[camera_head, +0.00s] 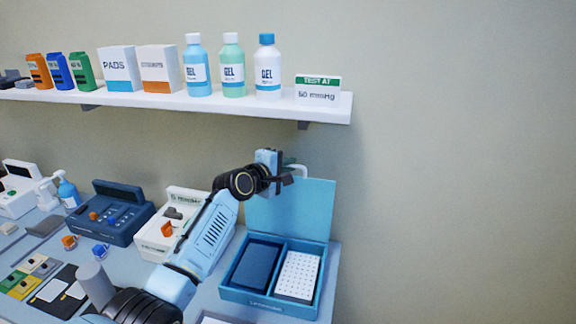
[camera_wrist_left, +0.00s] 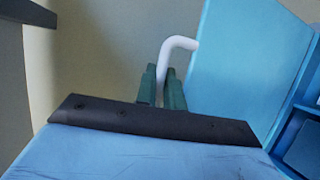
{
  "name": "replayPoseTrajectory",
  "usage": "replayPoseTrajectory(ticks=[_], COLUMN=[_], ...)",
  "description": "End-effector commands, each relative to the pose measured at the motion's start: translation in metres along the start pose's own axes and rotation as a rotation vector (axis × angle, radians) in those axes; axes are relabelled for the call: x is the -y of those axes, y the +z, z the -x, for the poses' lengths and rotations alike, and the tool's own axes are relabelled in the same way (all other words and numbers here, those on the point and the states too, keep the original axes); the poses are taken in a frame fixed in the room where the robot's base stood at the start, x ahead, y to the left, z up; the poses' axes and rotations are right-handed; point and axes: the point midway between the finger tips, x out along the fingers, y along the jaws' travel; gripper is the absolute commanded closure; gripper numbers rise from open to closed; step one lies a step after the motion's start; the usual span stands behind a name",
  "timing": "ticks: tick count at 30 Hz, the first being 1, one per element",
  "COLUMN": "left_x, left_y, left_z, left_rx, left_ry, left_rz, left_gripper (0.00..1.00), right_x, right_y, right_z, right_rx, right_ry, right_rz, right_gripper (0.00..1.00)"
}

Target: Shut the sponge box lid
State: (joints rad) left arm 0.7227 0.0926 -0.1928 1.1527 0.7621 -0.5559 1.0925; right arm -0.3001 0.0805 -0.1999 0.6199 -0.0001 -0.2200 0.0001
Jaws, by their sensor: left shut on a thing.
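The blue sponge box (camera_head: 266,308) stands at the right end of the table. Its lid (camera_head: 303,208) is open and stands upright at the back of the box; it also shows in the left wrist view (camera_wrist_left: 245,62). Inside are a dark blue sponge (camera_head: 255,267) and a white dotted block (camera_head: 298,276). My left gripper (camera_head: 284,178) is at the lid's top left. In the left wrist view the left gripper (camera_wrist_left: 162,88) is shut on a white bent handle (camera_wrist_left: 178,44) beside the lid. My right gripper is not in view.
A white shelf (camera_head: 320,110) with bottles, boxes and a sign (camera_head: 318,90) hangs above the gripper. A white device (camera_head: 172,222) and a dark blue case (camera_head: 112,214) stand left of the box. The wall right of the table is bare.

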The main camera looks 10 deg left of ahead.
Motion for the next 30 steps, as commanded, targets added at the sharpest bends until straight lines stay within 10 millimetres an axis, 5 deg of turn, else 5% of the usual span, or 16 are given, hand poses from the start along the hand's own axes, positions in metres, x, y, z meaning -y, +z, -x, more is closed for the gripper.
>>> replayPoseTrajectory(ticks=[11, 30], left_x=[0.020, 0.062], left_y=[0.017, 0.044], left_z=[0.041, 0.105], left_rx=[-0.002, -0.007], left_ry=[0.167, 0.468], left_rz=[-0.068, -0.193], left_gripper=[1.00, 1.00], right_x=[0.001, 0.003], right_y=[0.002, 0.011], right_z=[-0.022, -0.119], right_rx=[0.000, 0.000], right_ry=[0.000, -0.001], right_rz=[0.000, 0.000], right_gripper=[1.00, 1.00])
